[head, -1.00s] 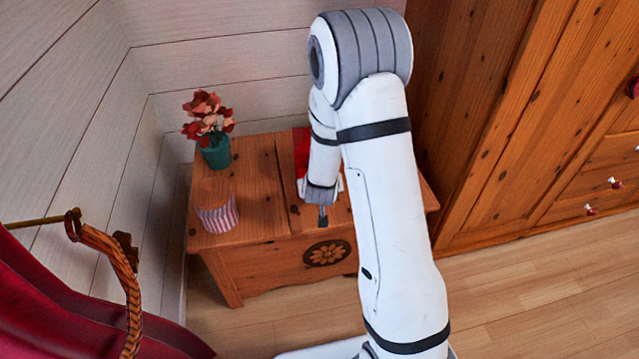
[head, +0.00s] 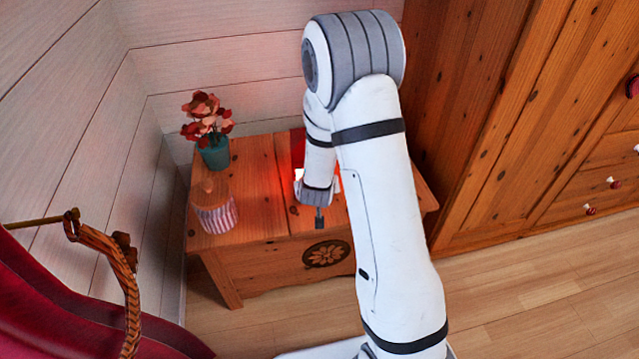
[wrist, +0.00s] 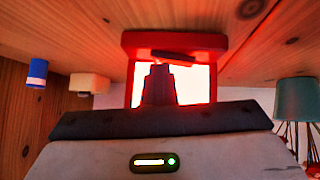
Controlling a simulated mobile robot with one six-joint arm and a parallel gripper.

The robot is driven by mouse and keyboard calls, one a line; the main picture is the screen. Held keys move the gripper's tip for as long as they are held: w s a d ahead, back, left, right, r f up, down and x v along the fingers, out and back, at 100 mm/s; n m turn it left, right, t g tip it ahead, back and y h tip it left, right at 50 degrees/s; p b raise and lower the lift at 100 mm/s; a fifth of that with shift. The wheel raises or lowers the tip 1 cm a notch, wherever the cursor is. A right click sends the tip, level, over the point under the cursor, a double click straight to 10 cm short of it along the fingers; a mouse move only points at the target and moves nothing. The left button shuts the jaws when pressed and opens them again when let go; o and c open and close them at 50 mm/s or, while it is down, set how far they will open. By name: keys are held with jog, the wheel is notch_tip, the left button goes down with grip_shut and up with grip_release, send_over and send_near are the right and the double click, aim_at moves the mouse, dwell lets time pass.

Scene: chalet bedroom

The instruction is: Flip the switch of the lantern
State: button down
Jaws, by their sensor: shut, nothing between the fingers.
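The red lantern (head: 298,143) stands on the wooden chest, mostly hidden behind my arm in the head view. It is lit. In the wrist view the lantern (wrist: 175,42) appears upside down, with bright white panes, red edges and a dark switch piece (wrist: 174,56) on its red base. My gripper (wrist: 159,72) is shut and empty, in front of the panes, its tips close to the switch. I cannot tell whether they touch.
The wooden chest (head: 262,165) also holds a teal pot of red flowers (head: 214,153) and a striped jar (head: 216,218) on its left side. A wooden wardrobe (head: 520,120) stands to the right. Pale plank walls close off the back and left.

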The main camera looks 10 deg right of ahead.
jog(key=s+r+g+p, duration=0.2)
jog(key=s+r+p, duration=0.7)
jog(key=r, duration=0.7)
jog(key=s+r+g+y+p, duration=0.1)
jog(key=s+r+g+p, duration=0.1)
jog(key=s+r+p, duration=0.7)
jog(key=s+d+r+g+y+p, duration=0.1)
jog(key=s+r+p, duration=0.8)
jog(key=r, duration=1.5)
jog(key=shift+s+r+n+g, duration=0.35)
jog(key=shift+s+g, duration=0.25)
jog(key=shift+g, duration=0.1)
jog(key=shift+d, duration=0.1)
